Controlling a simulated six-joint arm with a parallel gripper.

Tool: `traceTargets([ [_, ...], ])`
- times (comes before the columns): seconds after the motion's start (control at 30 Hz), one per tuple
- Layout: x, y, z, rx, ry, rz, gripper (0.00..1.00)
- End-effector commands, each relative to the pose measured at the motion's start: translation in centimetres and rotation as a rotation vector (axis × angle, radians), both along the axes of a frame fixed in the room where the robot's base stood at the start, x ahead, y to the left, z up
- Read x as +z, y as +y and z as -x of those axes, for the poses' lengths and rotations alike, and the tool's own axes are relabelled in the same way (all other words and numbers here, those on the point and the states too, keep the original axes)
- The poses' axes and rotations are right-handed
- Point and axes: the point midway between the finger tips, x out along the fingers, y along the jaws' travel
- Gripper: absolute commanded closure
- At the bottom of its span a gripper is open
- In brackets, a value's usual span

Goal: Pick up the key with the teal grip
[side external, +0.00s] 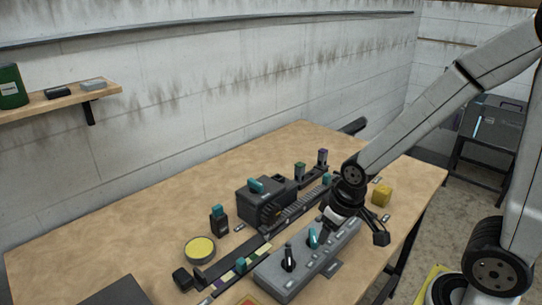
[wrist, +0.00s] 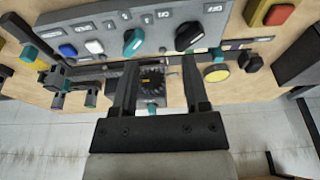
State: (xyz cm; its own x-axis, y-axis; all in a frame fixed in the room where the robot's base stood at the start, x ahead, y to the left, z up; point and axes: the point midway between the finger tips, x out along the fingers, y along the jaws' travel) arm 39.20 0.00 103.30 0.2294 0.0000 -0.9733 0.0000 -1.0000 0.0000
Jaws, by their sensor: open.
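In the side view, a small upright dark block with a teal top (side external: 218,213), apparently the teal-grip key in its holder, stands on the table between the yellow disc and a dark box. I cannot clearly pick it out in the wrist view; the right finger may hide it. My gripper (side external: 355,229) is open above the right part of the grey control panel (side external: 282,272), well to the right of the key. In the wrist view, no object is held between my fingers (wrist: 160,62).
A dark box (side external: 262,203) with a teal handle stands behind the panel. Upright blocks with green (side external: 300,167) and purple (side external: 323,155) tops are further back. The panel carries a teal knob (side external: 312,238) and a dark knob (side external: 288,258). Table left of the yellow disc (side external: 200,249) is clear.

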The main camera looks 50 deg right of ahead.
Motion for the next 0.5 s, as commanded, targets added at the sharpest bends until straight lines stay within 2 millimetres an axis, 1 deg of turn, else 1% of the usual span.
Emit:
traceTargets([
  [0.03,0.00,0.00,0.00,0.000,0.000,0.000,0.41],
  [0.07,0.00,0.00,0.00,0.000,0.000,0.000,0.32],
  [0.1,0.00,0.00,0.00,0.000,0.000,0.000,0.19],
  [0.13,0.00,0.00,-0.01,0.000,0.000,0.000,0.15],
  [0.4,0.02,0.01,-0.03,0.000,0.000,0.000,0.15],
  [0.5,0.06,0.04,-0.34,0.000,-0.002,0.000,0.15],
])
